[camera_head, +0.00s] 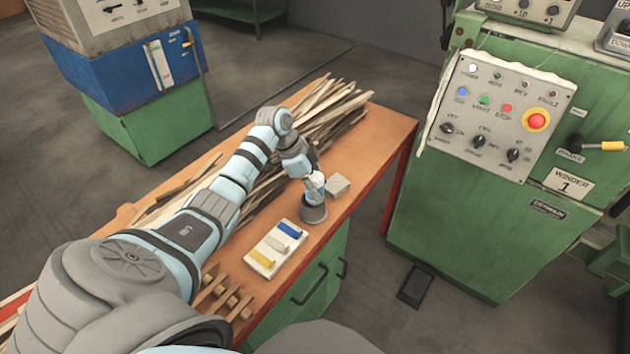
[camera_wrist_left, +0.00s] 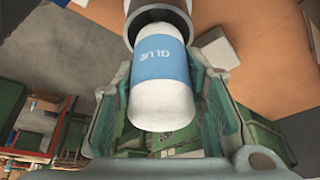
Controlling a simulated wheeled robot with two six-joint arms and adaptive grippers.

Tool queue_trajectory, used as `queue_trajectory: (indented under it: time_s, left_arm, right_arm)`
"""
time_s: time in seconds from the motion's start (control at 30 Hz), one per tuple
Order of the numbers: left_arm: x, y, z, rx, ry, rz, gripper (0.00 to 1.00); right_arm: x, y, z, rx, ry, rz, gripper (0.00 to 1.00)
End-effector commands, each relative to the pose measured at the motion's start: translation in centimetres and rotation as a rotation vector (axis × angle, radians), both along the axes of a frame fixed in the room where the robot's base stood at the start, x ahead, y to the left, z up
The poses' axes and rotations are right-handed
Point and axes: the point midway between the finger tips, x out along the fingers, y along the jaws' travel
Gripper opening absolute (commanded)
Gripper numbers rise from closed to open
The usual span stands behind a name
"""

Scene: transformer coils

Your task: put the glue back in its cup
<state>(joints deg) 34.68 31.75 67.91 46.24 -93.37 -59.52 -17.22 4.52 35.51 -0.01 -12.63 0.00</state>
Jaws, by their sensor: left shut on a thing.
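The glue (camera_head: 317,197) is a white bottle with a blue label reading GLUE, clear in the wrist view (camera_wrist_left: 163,60). My left gripper (camera_head: 315,181) is shut on it above the cup. The cup (camera_head: 314,213) is a dark grey cylinder standing near the table's right edge; it also shows at the top of the wrist view (camera_wrist_left: 152,7). The bottle's far end is at the cup's mouth and looks partly inside; the exact depth is hidden. My right gripper is not in view.
A white tray (camera_head: 262,266) with blue, white and yellow pieces lies in front of the cup. A pale block (camera_head: 338,184) sits behind it to the right. Wooden strips (camera_head: 330,115) cover the table's back. A green control machine (camera_head: 480,215) stands right of the table.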

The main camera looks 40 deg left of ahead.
Motion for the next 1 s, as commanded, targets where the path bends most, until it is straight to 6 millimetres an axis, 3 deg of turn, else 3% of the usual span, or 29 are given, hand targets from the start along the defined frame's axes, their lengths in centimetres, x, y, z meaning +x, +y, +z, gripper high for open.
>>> queue_trajectory:
  time_s: [0.27,0.3,0.43,0.77,0.87,1.0]
  left_arm:
    - [0.0,0.0,-0.2,0.001,-0.001,0.0,0.08]
    - [0.0,0.0,-0.2,0.001,-0.001,0.0,0.42]
    - [0.0,0.0,-0.2,0.0,0.0,0.0,0.62]
    - [0.0,0.1,0.0,0.001,0.0,0.001,0.62]
    - [-0.3,0.6,1.2,0.003,-0.002,0.002,0.62]
    - [-1.2,1.7,4.5,0.005,-0.003,0.002,0.62]
  right_arm:
    - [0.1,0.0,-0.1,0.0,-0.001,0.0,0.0]
    - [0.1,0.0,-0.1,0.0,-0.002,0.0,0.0]
    - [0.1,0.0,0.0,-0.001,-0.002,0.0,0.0]
    - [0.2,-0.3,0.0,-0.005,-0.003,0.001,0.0]
    - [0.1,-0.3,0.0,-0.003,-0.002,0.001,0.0]
    - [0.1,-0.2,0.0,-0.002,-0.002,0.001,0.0]
